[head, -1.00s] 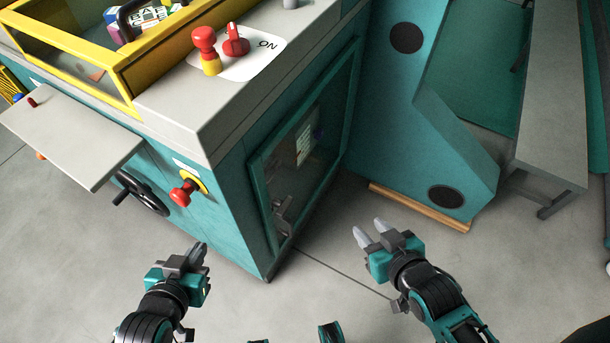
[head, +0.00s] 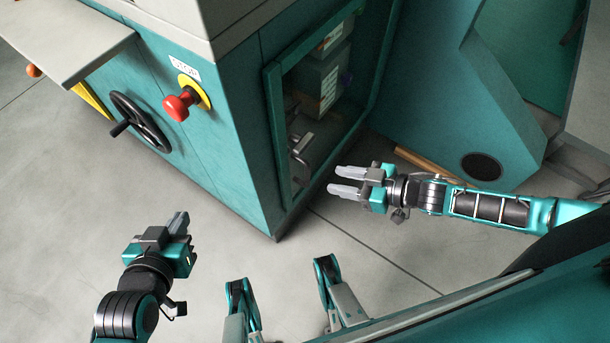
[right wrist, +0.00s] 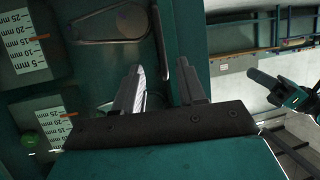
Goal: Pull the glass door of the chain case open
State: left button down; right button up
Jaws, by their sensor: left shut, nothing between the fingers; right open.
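The glass door (head: 274,105) of the chain case has a teal frame and sits in the side of the teal machine; it looks closed in the head view. A grey metal bracket, perhaps its handle (head: 301,150), shows near the door's near edge. My right gripper (head: 341,181) is open and empty, just to the right of this bracket, its fingers pointing left towards the door. In the right wrist view its two fingers (right wrist: 163,88) stand apart before the teal frame and the glass. My left gripper (head: 182,222) is shut and empty over the floor, left of the door.
A teal panel (head: 455,110) stands right of the door. The floor before the machine is clear.

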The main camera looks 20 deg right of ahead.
aim_at(307, 184)
jog(key=shift+b+x, duration=1.3)
jog(key=shift+x, duration=3.4)
jog(key=shift+s, duration=0.1)
jog(key=shift+c, duration=0.3)
grip_shut()
